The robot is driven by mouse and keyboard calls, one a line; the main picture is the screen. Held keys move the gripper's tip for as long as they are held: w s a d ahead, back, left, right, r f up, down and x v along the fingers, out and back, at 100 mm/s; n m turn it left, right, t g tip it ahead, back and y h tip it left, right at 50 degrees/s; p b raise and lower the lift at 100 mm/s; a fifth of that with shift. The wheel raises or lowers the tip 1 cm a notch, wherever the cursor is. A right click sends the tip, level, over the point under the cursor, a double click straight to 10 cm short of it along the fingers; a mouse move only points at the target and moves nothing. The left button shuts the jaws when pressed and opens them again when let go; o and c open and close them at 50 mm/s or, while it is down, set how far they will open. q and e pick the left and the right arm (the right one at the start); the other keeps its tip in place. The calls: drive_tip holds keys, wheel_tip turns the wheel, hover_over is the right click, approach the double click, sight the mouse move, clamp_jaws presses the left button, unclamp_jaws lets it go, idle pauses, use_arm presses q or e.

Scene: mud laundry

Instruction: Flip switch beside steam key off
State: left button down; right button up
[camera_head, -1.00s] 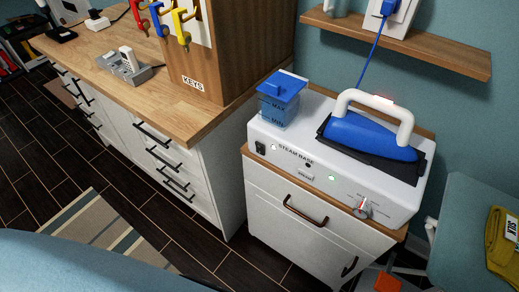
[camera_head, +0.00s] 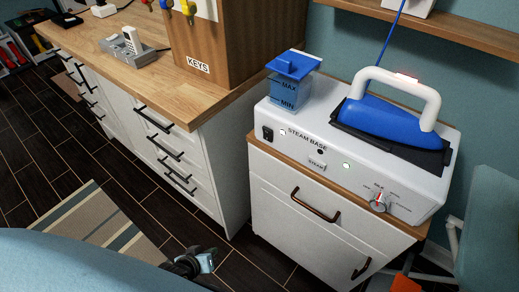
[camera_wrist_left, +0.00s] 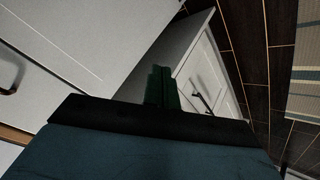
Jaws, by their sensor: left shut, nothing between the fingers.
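The white steam base (camera_head: 300,143) stands on a small white cabinet at the right. A small black rocker switch (camera_head: 267,134) is on its front face at the left end, left of the STEAM BASE lettering. A button marked STEAM (camera_head: 317,164) is further right on the same face. A dial (camera_head: 379,202) is at the right end. My left gripper (camera_head: 207,261) is low over the floor, in front of the cabinet and well apart from the switch. In the left wrist view its fingers (camera_wrist_left: 162,88) are together and empty. My right gripper is not in view.
A blue iron (camera_head: 390,120) rests on the steam base beside a blue-lidded water tank (camera_head: 290,80). A wooden counter (camera_head: 150,75) with a KEYS box (camera_head: 225,45) stands at the left. A striped rug (camera_head: 105,222) lies on the dark floor. An ironing board (camera_head: 490,230) is at the right.

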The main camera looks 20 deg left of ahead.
sight(266, 132)
use_arm(q)
drive_tip(key=w+d+r+n+t+h+b, duration=0.1)
drive_tip(key=w+r+n+t+b, duration=0.25)
drive_tip(key=w+r, duration=0.4)
drive_tip(key=w+r+n+t+h+b, duration=0.1)
drive_tip(key=w+r+n+t+b, duration=0.25)
drive_tip(key=r, duration=0.75)
wheel_tip(266, 132, up, 11)
drive_tip(key=d+n+t+h+b, duration=0.2)
drive_tip(key=t+b, duration=0.1)
drive_tip(key=shift+s, duration=0.2)
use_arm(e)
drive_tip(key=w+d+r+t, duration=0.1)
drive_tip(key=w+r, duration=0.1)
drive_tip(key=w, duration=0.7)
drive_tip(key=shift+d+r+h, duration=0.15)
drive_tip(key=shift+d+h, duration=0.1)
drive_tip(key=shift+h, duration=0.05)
use_arm(q)
drive_tip(key=shift+w+d+f, duration=0.1)
